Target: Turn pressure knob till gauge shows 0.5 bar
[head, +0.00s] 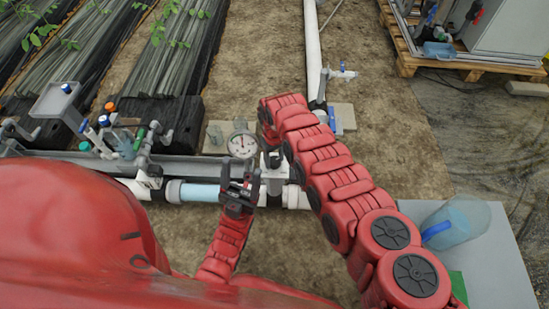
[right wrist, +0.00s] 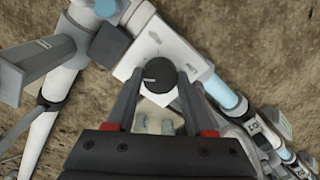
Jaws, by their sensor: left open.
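The round white pressure gauge (head: 242,145) stands on the pipework in the middle of the head view. Its needle is too small to read surely. In the right wrist view the dark round pressure knob (right wrist: 158,75) sits on a white body, its pointer mark visible. My right gripper (right wrist: 159,72) has a finger on each side of the knob. I cannot tell whether the fingers touch it. In the head view my right arm hides most of that spot. My left gripper (head: 240,187) is open and empty, just above the pipe, below and left of the knob area.
A light blue pipe section (head: 195,192) runs along the front. Valves with coloured caps (head: 118,130) crowd the left. A grey table (head: 492,275) with a bluish jug (head: 457,222) stands at the lower right. Bare soil (head: 390,140) lies to the right of the pipework.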

